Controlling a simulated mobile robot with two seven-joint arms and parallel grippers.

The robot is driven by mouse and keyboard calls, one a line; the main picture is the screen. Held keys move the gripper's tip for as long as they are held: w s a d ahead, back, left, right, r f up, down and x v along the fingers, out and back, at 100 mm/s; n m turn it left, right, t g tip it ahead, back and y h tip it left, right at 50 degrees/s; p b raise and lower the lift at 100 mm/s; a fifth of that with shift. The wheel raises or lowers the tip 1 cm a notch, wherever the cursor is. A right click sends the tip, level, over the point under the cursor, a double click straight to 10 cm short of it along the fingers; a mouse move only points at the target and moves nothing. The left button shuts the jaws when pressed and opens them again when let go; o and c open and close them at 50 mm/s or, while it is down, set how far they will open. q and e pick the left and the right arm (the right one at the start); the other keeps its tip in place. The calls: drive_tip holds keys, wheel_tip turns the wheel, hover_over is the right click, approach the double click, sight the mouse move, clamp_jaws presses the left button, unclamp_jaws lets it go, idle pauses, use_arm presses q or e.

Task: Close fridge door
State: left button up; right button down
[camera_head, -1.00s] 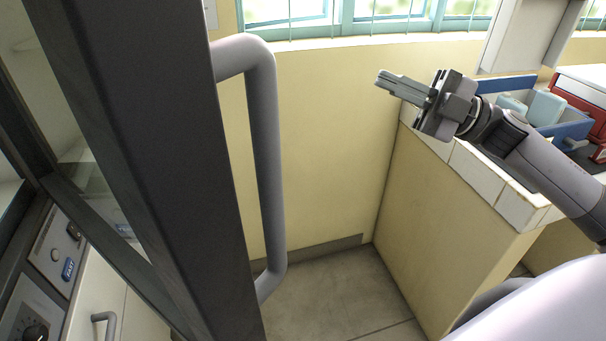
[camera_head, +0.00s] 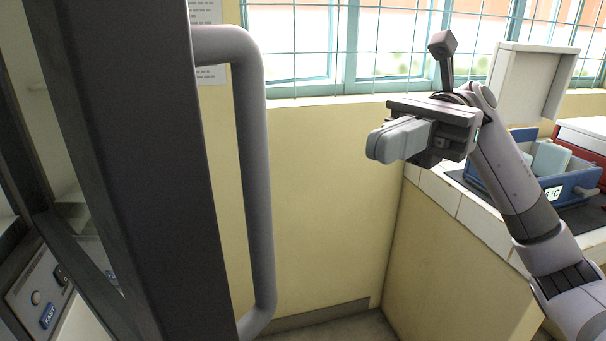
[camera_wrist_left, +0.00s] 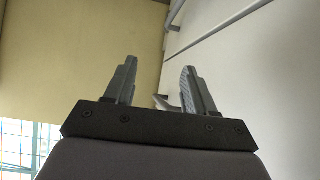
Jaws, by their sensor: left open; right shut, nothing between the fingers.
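The fridge door (camera_head: 130,170) stands open at the left of the head view, its dark frame edge close to me. Its long grey vertical handle (camera_head: 256,170) faces the right. My right gripper (camera_head: 378,146) is shut and empty, to the right of the handle and apart from it, pointing left. My left gripper does not show in the head view. In the left wrist view my left gripper (camera_wrist_left: 160,85) is open, with nothing between its fingers, in front of a yellow wall and a pale surface.
A tiled counter (camera_head: 440,192) at the right bears a blue box (camera_head: 525,185) and a red-and-white item (camera_head: 585,140). A window (camera_head: 370,45) is at the back. Free room lies between handle and counter. A control panel (camera_head: 38,292) shows at the lower left.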

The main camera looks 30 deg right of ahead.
drive_tip(key=p, duration=0.3)
approach(268, 196)
drive_tip(key=a, duration=0.5)
drive_tip(key=shift+s+f, duration=0.15)
use_arm(q)
drive_tip(key=shift+s+a+r, duration=0.15)
drive_tip(key=shift+a+r, duration=0.1)
drive_tip(key=shift+r, duration=0.3)
drive_tip(key=shift+s+a+r, duration=0.1)
drive_tip(key=shift+a+r, duration=0.1)
drive_tip(key=shift+r, duration=0.3)
use_arm(e)
drive_tip(key=shift+s+a+f, duration=0.1)
drive_tip(key=shift+a+f, duration=0.05)
drive_tip(key=shift+a, duration=0.55)
use_arm(q)
drive_tip(key=shift+s, duration=0.15)
use_arm(e)
drive_tip(key=shift+a, duration=0.15)
